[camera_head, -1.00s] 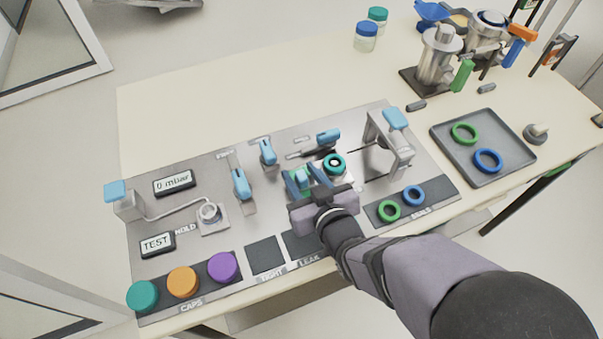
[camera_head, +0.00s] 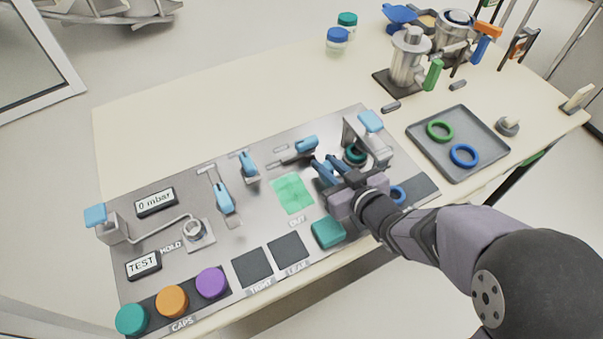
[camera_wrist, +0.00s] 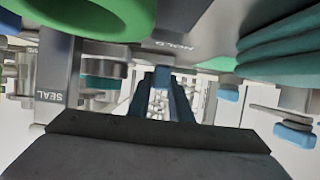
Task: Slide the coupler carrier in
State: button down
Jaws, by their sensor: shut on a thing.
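The coupler carrier holds a round teal-ringed coupler (camera_head: 355,155), which sits at the silver arch with a blue top (camera_head: 370,121) on the right of the metal panel. The coupler's teal band (camera_wrist: 101,82) also shows in the wrist view, left of the fingers, beside a block marked SEAL. My gripper (camera_head: 326,166) has blue fingers close to the left of the coupler. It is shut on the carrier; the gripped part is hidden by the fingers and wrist. The fingertips (camera_wrist: 163,78) show in the middle of the wrist view.
A bright green patch (camera_head: 293,194) lies bare left of my gripper. A teal block (camera_head: 328,232) stands in front. A blue seal ring (camera_head: 397,195) is partly behind my wrist. Blue-handled levers (camera_head: 223,197) stand to the left. A grey tray (camera_head: 480,150) holds two rings.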

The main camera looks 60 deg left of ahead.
jog(key=shift+w, duration=1.15)
jog(key=c, duration=1.6)
grip_release()
jog(key=shift+w, duration=0.15)
jog(key=shift+b+v, duration=0.35)
jog(key=shift+v, duration=3.35)
jog(key=shift+a, duration=0.1)
